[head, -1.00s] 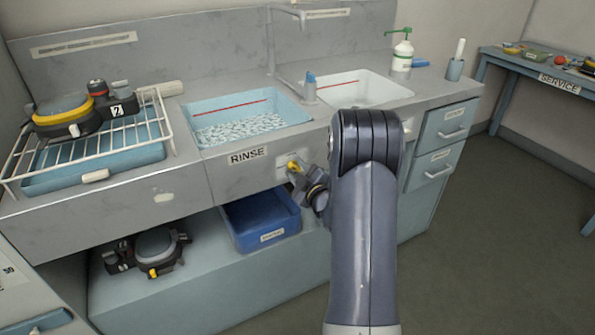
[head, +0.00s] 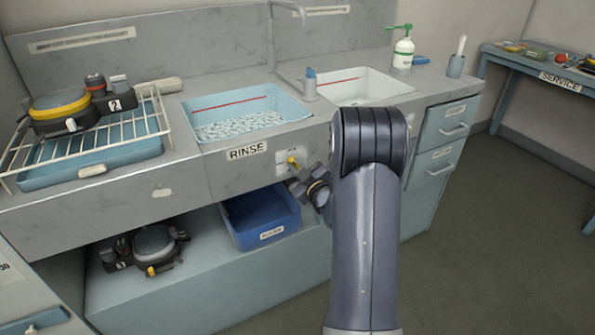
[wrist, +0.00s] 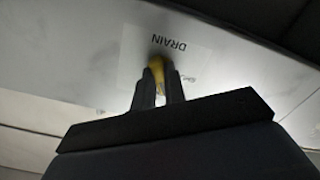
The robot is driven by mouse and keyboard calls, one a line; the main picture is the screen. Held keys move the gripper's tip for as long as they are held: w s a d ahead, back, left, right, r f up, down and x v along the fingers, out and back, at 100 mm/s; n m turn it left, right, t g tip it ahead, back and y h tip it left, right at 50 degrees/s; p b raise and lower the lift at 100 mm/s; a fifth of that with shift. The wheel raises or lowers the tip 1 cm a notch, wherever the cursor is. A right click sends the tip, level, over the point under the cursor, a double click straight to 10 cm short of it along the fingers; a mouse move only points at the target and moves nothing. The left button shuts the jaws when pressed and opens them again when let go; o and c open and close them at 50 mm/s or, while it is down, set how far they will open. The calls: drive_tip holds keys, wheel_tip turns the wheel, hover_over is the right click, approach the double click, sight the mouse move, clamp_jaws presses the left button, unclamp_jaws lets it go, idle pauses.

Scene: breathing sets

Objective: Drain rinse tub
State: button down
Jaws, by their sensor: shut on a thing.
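The rinse tub (head: 193,118) is a light-blue basin in the counter, holding what looks like rippled water below a red line. A yellow drain handle (head: 291,160) sticks out of the counter front, right of the RINSE label (head: 248,151). In the wrist view the yellow handle (wrist: 156,66) lies between my fingers, under a plate marked DRAIN (wrist: 165,42). My gripper (wrist: 158,90) is shut on it. In the head view my gripper (head: 297,172) is at the handle, its fingertips partly hidden by my wrist.
A dark blue bin (head: 262,238) stands on the lower shelf below the handle. A white sink (head: 392,88) is to the right. A wire rack (head: 150,125) with a yellow-ringed breathing set (head: 60,104) is at left. Another set (head: 150,246) lies on the lower shelf.

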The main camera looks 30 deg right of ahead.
drive_tip(key=shift+m, duration=1)
drive_tip(key=c, duration=1.5)
unclamp_jaws()
drive_tip(key=shift+o, duration=0.2)
drive_tip(key=shift+s, duration=0.15)
drive_tip(key=s, duration=1)
drive_tip(key=shift+s+d+b, duration=0.15)
drive_tip(key=shift+s+b, duration=0.1)
drive_tip(key=shift+b, duration=0.1)
